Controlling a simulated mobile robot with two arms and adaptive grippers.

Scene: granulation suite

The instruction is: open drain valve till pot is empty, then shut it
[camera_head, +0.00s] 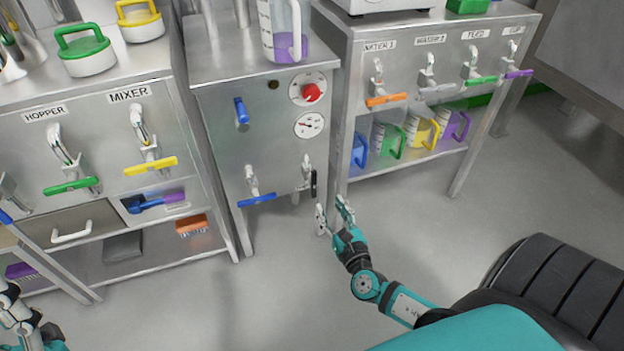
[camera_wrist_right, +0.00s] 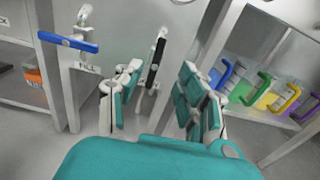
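A steel cabinet stands in the middle of the head view. Low on its front is a tap with a black handle (camera_head: 313,184), apparently the drain valve; the handle hangs upright. My right gripper (camera_head: 333,210) is open and empty, below and slightly right of the black handle. In the right wrist view the black handle (camera_wrist_right: 155,60) shows beyond and between the open fingers (camera_wrist_right: 160,92). My left gripper (camera_head: 25,325) is partly cut off at bottom left. No pot is clearly identifiable.
A jug with purple contents (camera_head: 285,35) stands on the cabinet, above a red knob (camera_head: 311,92) and a gauge (camera_head: 309,125). Benches with HOPPER and MIXER taps and WATER taps flank it. Several coloured jugs sit on the right shelf (camera_head: 400,165). The floor in front is clear.

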